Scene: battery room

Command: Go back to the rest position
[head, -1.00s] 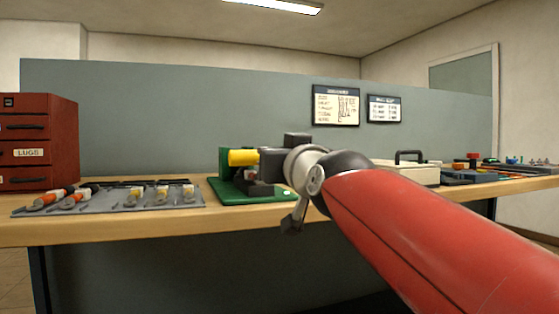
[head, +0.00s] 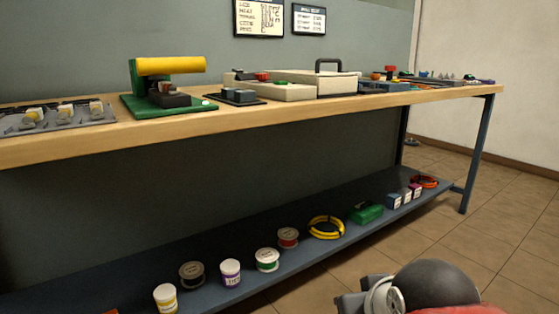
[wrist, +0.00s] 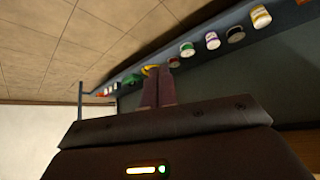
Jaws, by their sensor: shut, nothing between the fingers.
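My gripper (wrist: 160,76) shows in the wrist view with its two fingers side by side, shut and empty. In the head view, the wrist end of my arm is low at the bottom right, in front of the bench's lower shelf, and the fingertips cannot be made out there. The workbench (head: 300,112) stands behind it, with its top well above my gripper in the picture. My gripper touches nothing that I can see.
A green press with a yellow handle (head: 170,64) and a beige case (head: 337,85) stand on the bench top. The lower shelf (head: 225,300) holds spools, tubs, a yellow cable coil (head: 326,228) and small boxes. Tiled floor (head: 480,225) is clear at the right.

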